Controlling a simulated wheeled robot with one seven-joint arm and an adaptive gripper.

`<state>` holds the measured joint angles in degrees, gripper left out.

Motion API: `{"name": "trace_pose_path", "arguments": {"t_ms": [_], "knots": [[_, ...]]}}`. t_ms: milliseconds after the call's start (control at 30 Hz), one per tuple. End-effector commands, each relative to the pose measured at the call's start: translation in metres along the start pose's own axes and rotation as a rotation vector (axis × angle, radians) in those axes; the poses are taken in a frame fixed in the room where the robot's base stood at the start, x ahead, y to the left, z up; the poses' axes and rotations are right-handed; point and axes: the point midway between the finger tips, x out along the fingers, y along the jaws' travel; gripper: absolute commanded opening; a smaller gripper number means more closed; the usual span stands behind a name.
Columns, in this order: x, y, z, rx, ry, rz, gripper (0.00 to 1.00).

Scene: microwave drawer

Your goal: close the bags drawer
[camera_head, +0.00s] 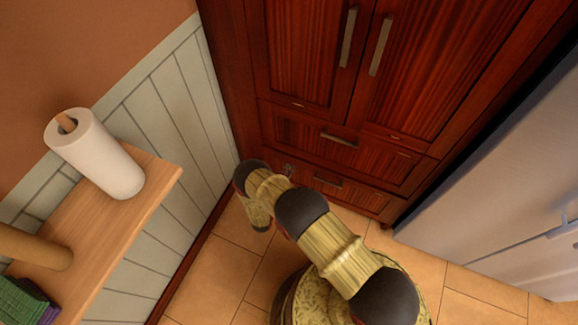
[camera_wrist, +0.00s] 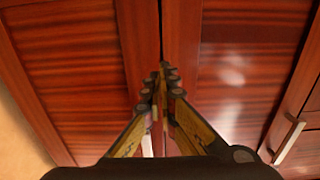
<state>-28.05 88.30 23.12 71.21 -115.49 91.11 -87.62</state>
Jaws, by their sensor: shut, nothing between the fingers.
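A tall dark red wooden cabinet stands ahead in the head view. Below its doors are an upper drawer (camera_head: 365,151) with a metal bar handle (camera_head: 338,140) and a lower drawer (camera_head: 358,194) with a similar handle (camera_head: 328,182). I cannot tell which is the bags drawer or how far either stands out. My gripper (camera_wrist: 165,76) is shut and empty in the wrist view. Its fingertips meet in front of a dark seam between two wooden panels (camera_wrist: 75,65) (camera_wrist: 245,75); contact is unclear. In the head view my arm largely hides the gripper and covers the lower drawer's left part.
A wooden shelf (camera_head: 140,190) with a paper towel roll (camera_head: 96,153) stands at left, beside a pale panelled wall (camera_head: 160,115). A grey appliance (camera_head: 500,160) stands close at right. Tiled floor (camera_head: 215,260) shows around my base. Another metal handle (camera_wrist: 289,141) shows right in the wrist view.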

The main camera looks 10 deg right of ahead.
Motion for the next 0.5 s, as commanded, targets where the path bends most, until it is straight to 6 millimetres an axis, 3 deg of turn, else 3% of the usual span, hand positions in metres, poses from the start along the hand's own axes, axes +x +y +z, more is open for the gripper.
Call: {"name": "trace_pose_path", "arguments": {"t_ms": [300,500], "knots": [[-0.07,-0.003,-0.001,-0.001,-0.003,0.0,0.0],[-0.098,-0.001,-0.002,-0.001,-0.001,0.0,0.0]]}}
